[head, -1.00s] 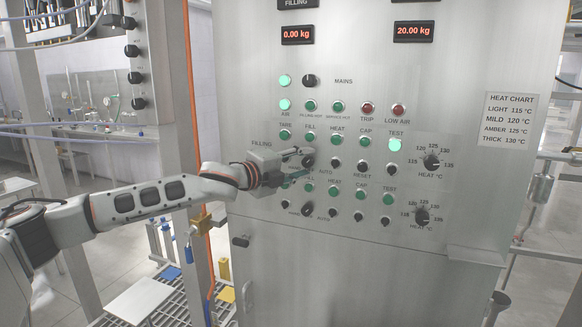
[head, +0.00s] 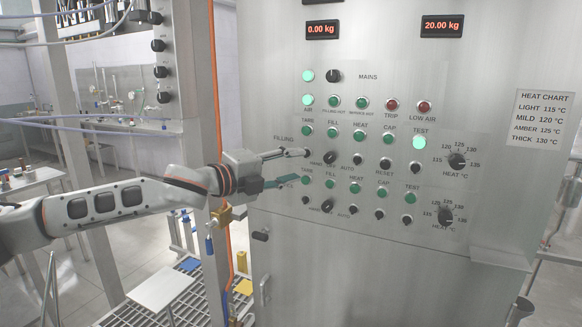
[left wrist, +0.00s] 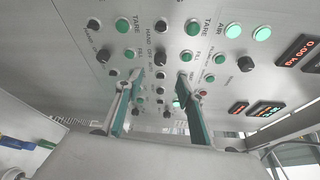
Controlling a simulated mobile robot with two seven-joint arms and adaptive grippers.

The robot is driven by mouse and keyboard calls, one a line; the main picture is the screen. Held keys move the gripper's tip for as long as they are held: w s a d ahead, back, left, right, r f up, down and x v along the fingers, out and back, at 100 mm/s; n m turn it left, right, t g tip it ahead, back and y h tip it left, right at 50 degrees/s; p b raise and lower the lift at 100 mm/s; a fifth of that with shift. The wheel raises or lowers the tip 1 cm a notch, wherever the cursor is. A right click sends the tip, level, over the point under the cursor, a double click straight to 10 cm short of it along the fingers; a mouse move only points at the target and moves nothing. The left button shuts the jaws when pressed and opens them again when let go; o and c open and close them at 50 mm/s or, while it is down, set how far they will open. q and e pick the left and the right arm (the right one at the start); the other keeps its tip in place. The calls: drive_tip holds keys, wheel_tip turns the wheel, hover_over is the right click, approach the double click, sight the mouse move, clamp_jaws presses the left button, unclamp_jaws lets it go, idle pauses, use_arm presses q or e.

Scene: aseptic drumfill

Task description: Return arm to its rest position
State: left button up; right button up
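My left gripper (head: 292,167) is in front of the grey control panel (head: 420,275), its fingers apart and nothing between them. It points right, just left of the upper hand/off/auto knob (head: 330,157). In the left wrist view the two spread fingers of the left gripper (left wrist: 160,78) frame a column of knobs and lamps on the panel. I cannot tell whether a fingertip touches the panel. My right gripper is not in view.
The panel carries green lamps, black knobs, red displays (head: 442,26) and a heat chart (head: 543,118). A metal post with an orange hose (head: 215,90) stands close behind my left arm. A white plate (head: 160,288) and yellow and blue parts sit low over a grating.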

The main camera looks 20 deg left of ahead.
use_arm(q)
drive_tip(key=s+d+f+n+g, duration=0.15)
drive_tip(key=s+d+f, duration=0.25)
drive_tip(key=d+f, duration=0.4)
drive_tip(key=s+d+f+n, duration=0.35)
drive_tip(key=d+f, duration=0.35)
drive_tip(key=f, duration=0.4)
drive_tip(key=s+a+f+n+g+y, duration=0.7)
drive_tip(key=s+a+f+n+y, duration=0.55)
drive_tip(key=s+a+f, duration=1.3)
drive_tip(key=d+f+n+t+h, duration=0.3)
drive_tip(key=d+f+h, duration=0.4)
drive_tip(key=d+f, duration=0.8)
drive_tip(key=shift+s+d, duration=0.15)
drive_tip(key=shift+d, duration=0.55)
drive_tip(key=shift+h, duration=0.25)
